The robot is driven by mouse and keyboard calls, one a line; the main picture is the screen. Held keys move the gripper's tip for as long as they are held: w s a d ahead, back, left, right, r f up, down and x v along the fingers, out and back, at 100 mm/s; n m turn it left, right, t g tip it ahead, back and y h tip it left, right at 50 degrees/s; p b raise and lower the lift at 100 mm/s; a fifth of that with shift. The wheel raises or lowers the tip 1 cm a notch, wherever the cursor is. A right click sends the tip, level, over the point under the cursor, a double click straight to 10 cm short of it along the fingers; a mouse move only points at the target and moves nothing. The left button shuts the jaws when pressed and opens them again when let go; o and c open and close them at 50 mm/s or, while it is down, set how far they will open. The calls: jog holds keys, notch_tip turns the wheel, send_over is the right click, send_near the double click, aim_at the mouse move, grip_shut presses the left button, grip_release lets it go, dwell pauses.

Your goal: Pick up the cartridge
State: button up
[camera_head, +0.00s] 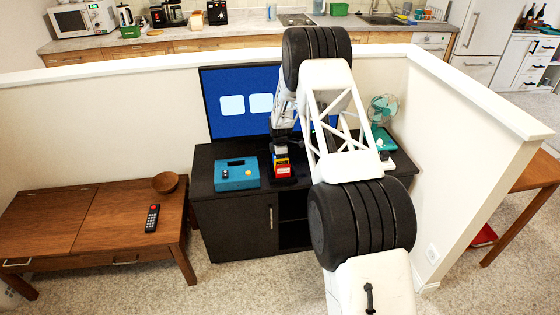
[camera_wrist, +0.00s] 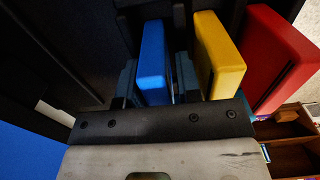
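Three cartridges stand in a row on the black TV cabinet (camera_head: 232,213). In the wrist view they are a blue cartridge (camera_wrist: 152,62), a yellow cartridge (camera_wrist: 221,55) and a red cartridge (camera_wrist: 283,58), left to right. In the head view the red one (camera_head: 284,171) is nearest, with the yellow one behind it. My gripper (camera_wrist: 155,85) is at the blue cartridge, with one finger on each side and a narrow dark gap visible on its right. The right finger lies between blue and yellow. In the head view my arm partly hides the gripper.
A teal console (camera_head: 237,175) sits left of the cartridges, before a blue-lit TV (camera_head: 226,122). A green fan (camera_head: 382,110) stands right. A wooden table (camera_head: 50,222) with a remote (camera_head: 152,218) and a bowl (camera_head: 165,182) is left. A low white-topped wall (camera_head: 140,75) runs behind.

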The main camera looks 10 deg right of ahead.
jog(key=shift+c, duration=0.5)
grip_shut()
jog(key=shift+r, duration=0.15)
jog(key=shift+r, duration=4.85)
